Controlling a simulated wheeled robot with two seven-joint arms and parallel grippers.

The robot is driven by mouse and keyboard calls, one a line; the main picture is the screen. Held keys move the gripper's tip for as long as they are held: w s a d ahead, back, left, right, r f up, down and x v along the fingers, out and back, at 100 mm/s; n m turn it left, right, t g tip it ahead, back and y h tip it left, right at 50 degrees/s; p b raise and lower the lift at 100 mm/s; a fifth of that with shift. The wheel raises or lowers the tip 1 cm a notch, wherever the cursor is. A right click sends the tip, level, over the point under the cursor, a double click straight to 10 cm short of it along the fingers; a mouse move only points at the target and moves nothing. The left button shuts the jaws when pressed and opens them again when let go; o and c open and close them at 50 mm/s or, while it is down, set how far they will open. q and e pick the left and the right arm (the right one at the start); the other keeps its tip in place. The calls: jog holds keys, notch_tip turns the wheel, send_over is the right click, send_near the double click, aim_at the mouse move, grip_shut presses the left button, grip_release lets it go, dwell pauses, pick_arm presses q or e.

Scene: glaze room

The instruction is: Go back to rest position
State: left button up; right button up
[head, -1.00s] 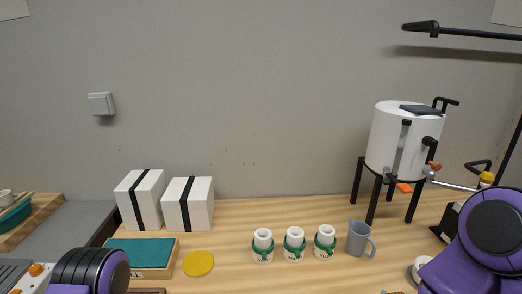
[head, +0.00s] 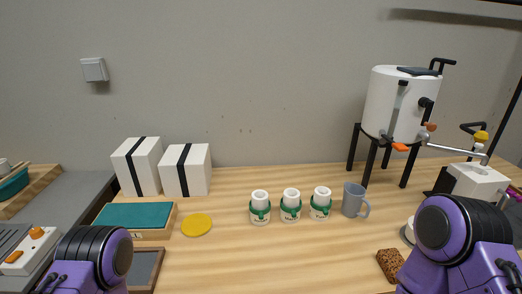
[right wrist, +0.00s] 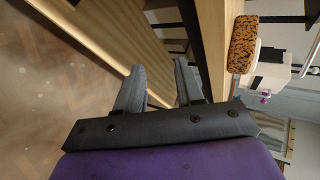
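My right gripper (right wrist: 158,75) shows in the right wrist view. Its two grey fingers are apart with nothing between them, over the floor beside the wooden table's edge. In the head view only purple and black parts of my two arms show, at the lower left and lower right. My left gripper is outside both views. The right gripper is not visible in the head view.
The wooden table (head: 220,255) holds two white boxes with black bands, a teal-topped block (head: 135,215), a yellow disc (head: 196,225), three white-and-green cups, a grey mug (head: 353,200), a white tank on legs (head: 401,104) and a brown sponge (head: 390,264). Its middle front is clear.

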jog(key=s+d+f+n+g+b, duration=0.1)
jog(key=s+f+n+g+b, duration=0.1)
jog(key=s+f+n, duration=0.5)
jog(key=s+d+f+n+g+y+b, duration=0.1)
jog(key=s+d+f+n+g+b, duration=0.1)
jog(key=s+f+n+g, duration=0.3)
notch_tip(320, 180, down, 5)
jog(key=s+n, duration=0.2)
jog(key=n, duration=0.1)
jog(key=shift+r, duration=0.1)
